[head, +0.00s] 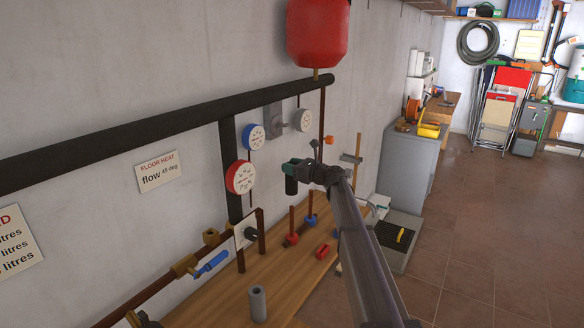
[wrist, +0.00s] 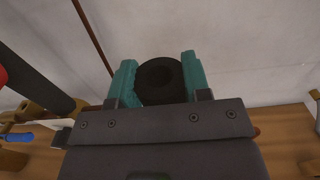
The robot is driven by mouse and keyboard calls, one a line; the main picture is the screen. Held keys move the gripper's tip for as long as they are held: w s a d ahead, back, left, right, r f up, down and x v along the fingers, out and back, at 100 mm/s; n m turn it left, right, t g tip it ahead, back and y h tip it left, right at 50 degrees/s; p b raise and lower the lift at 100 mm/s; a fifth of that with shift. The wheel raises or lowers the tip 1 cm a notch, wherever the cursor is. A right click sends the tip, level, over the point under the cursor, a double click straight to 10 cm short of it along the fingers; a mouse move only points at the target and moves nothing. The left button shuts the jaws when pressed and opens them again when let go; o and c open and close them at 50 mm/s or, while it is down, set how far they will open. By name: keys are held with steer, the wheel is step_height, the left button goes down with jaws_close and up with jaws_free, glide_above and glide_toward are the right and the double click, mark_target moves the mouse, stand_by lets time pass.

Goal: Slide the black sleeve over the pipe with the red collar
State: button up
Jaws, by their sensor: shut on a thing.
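My gripper (head: 292,168) is shut on the black sleeve (head: 291,186), which hangs upright below the teal fingers, above the wooden bench. In the wrist view the sleeve (wrist: 160,80) sits between the two teal fingers, its round open end towards the camera. Below it in the head view, two short copper pipes stand up from the bench. The sleeve is apart from both.
A grey sleeve (head: 258,303) stands on the bench (head: 220,292) at the front. A red part (head: 322,251) is at the right of the pipes. Wall gauges (head: 240,177), a black lagged pipe (head: 150,133) and a blue-handled valve (head: 211,264) are at the left.

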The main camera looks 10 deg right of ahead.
mark_target(292, 178)
steer(key=shift+f+b, duration=2.35)
steer(key=shift+f, duration=0.05)
step_height(292, 178, down, 16)
steer(key=b, duration=1.6)
steer(key=o, duration=1.3)
steer(key=shift+r, duration=0.15)
steer(key=shift+c, duration=0.2)
stand_by(1.2)
